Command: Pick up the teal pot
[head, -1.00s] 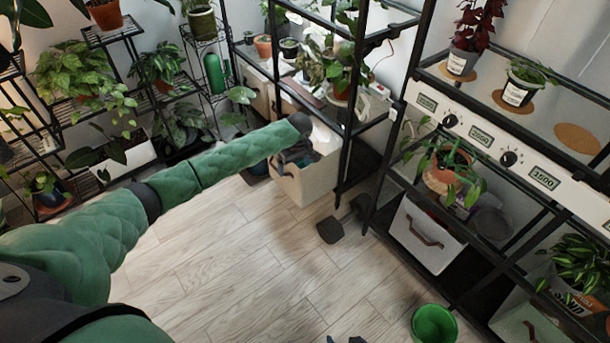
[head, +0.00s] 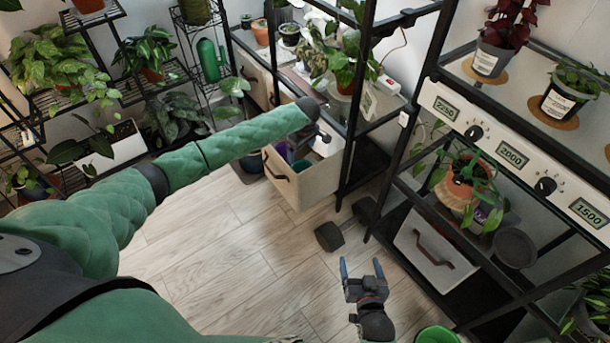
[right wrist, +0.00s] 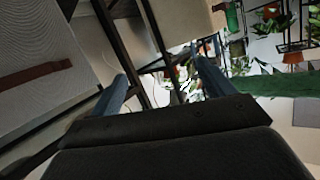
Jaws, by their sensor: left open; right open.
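I cannot clearly make out a whole teal pot. A small teal-green patch (head: 301,165) shows inside the pulled-out beige bin (head: 302,188) in the head view, beside something purple; most of the contents are hidden. My left gripper (head: 322,134) is over the bin's far side, small and partly hidden by its arm; it is open and nothing shows in it. My right gripper (head: 361,267) is open and empty above the floor, in front of the bin and to its right. Its spread fingers also show in the right wrist view (right wrist: 163,82).
Black shelving (head: 375,150) stands right of the bin. A grey block-like object (head: 330,236) lies on the floor. A green bucket (head: 437,335) is at the bottom edge. A closed bin (head: 432,243) sits on the right rack.

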